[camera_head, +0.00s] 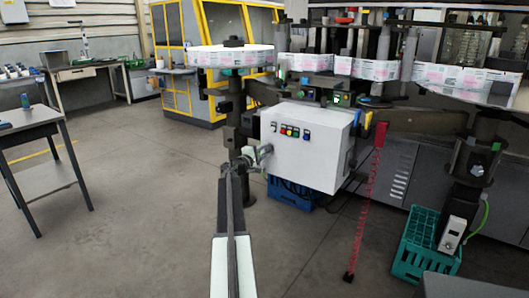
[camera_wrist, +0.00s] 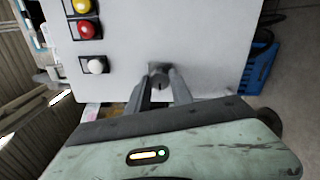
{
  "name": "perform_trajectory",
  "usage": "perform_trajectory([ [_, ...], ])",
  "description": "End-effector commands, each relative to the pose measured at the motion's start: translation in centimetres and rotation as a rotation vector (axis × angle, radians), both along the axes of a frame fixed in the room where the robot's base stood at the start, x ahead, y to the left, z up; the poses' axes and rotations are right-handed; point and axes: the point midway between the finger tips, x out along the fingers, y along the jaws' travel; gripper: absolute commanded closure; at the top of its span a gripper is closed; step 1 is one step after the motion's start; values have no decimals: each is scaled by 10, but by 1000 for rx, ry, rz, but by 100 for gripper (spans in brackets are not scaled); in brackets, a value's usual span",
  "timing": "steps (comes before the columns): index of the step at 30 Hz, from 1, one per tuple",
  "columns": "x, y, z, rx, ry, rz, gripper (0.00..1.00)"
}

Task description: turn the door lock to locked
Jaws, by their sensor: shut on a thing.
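The door lock (camera_wrist: 159,79) is a small dark round knob on the front of a white control box (camera_head: 312,150). In the wrist view my gripper (camera_wrist: 161,76) has its two fingers on either side of the knob and is shut on it. The box face (camera_wrist: 205,45) fills much of that view. In the head view my gripper (camera_head: 264,152) reaches the lower left of the box front, and the lock is hidden there. The way the lock is turned cannot be read.
A row of coloured buttons (camera_head: 290,131) sits on the box front, beside the gripper in the wrist view (camera_wrist: 86,29). A blue crate (camera_head: 291,194) is below the box. A red chain (camera_head: 364,210) and a green crate (camera_head: 417,245) stand to the right.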

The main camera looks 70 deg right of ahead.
Motion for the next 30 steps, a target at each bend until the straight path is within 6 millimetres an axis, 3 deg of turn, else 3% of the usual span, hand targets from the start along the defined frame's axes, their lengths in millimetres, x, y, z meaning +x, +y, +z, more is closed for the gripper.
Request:
perform_trajectory([
  [4,1,0,0,0,1,1,100],
  [5,1,0,0,0,1,1,65],
  [6,1,0,0,0,1,1,54],
  [7,1,0,0,0,0,1,51],
  [19,2,7,0,0,0,1,51],
  [30,18,70,0,-1,0,2,51],
])
